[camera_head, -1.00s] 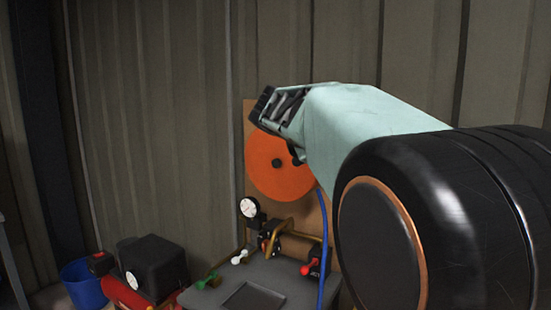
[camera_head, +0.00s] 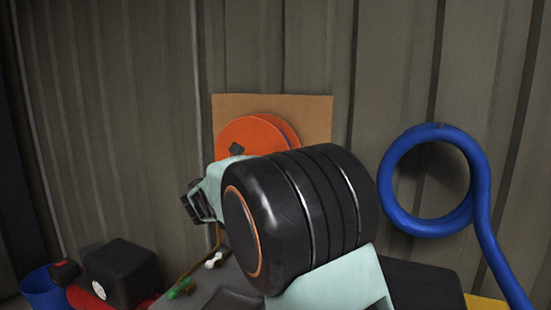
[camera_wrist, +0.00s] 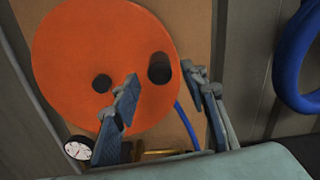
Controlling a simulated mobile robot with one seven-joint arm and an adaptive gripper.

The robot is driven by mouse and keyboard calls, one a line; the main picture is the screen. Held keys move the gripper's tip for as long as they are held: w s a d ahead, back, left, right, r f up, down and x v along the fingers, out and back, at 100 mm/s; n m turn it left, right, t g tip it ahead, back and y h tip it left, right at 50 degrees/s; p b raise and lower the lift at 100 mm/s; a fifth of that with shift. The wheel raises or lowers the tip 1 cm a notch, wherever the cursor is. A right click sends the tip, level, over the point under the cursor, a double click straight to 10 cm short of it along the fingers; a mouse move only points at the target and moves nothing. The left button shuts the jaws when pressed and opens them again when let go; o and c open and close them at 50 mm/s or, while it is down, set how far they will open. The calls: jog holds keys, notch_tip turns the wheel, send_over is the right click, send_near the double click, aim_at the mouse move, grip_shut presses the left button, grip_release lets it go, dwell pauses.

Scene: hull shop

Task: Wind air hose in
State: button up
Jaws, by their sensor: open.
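The orange hose reel (camera_head: 248,136) is mounted on a brown board (camera_head: 315,115) against the wall. In the wrist view the reel face (camera_wrist: 65,50) fills the left half, with a dark hub (camera_wrist: 102,83) and a dark crank knob (camera_wrist: 159,68) near its right edge. The blue air hose (camera_wrist: 187,122) runs down from behind the reel, partly hidden by a finger. My gripper (camera_wrist: 161,73) is open, its fingertips on either side of the knob in the picture; whether they touch it I cannot tell. In the head view my gripper (camera_head: 195,204) shows in front of the reel's lower left.
A thick blue coil (camera_head: 476,205) is on the wall at right. A dark box (camera_head: 122,270), a red tank (camera_head: 85,298) and a blue bucket (camera_head: 42,292) stand at lower left. Below the reel are a grey bench (camera_head: 200,290) and a round gauge (camera_wrist: 78,150).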

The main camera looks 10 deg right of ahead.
jog(key=x, duration=0.6)
jog(key=shift+p, duration=0.35)
jog(key=shift+s, duration=0.1)
jog(key=shift+c, duration=0.5)
grip_shut()
